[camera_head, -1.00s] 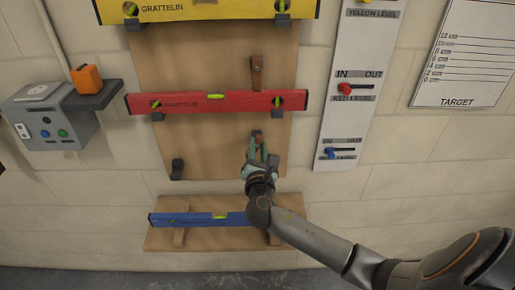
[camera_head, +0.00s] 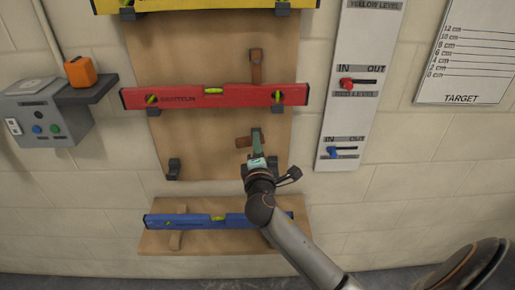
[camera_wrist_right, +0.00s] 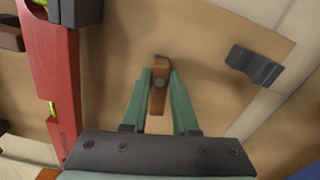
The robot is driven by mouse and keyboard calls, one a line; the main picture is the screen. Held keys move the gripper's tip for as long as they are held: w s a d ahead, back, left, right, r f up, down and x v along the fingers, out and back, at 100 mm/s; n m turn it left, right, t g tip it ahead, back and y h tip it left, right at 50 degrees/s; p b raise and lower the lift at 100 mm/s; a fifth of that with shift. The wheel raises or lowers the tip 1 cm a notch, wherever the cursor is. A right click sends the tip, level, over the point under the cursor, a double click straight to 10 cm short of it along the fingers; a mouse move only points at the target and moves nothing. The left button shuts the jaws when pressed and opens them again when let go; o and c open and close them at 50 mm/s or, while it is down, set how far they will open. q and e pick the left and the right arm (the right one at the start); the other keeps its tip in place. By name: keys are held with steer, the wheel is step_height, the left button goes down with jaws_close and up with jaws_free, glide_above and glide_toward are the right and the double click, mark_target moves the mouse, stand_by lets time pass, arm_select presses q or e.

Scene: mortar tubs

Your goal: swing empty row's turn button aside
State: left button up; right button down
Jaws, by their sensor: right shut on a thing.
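The empty row's turn button (camera_head: 243,142) is a small brown wooden piece on the board below the red level. In the head view it points left, lying nearly level. My right gripper (camera_head: 257,143) has green fingers, which are shut on the button. In the right wrist view the button (camera_wrist_right: 160,85), with its round pivot screw, sits between the two fingers. The gripper partly hides the button in the head view. The empty row's left bracket (camera_head: 174,169) is dark and holds nothing. My left gripper is out of view.
The red level (camera_head: 213,97) rests in brackets above, with its own upright turn button (camera_head: 256,65). The blue level (camera_head: 190,221) lies on the low wooden shelf (camera_head: 180,247). A white IN/OUT panel (camera_head: 360,100) hangs to the right. The board's left part in the empty row is clear.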

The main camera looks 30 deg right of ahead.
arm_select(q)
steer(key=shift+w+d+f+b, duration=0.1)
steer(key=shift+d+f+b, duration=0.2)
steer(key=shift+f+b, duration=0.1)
arm_select(e)
steer(key=shift+m, duration=1)
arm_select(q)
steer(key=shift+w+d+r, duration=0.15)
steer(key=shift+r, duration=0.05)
arm_select(e)
steer(key=c, duration=0.7)
jaws_free()
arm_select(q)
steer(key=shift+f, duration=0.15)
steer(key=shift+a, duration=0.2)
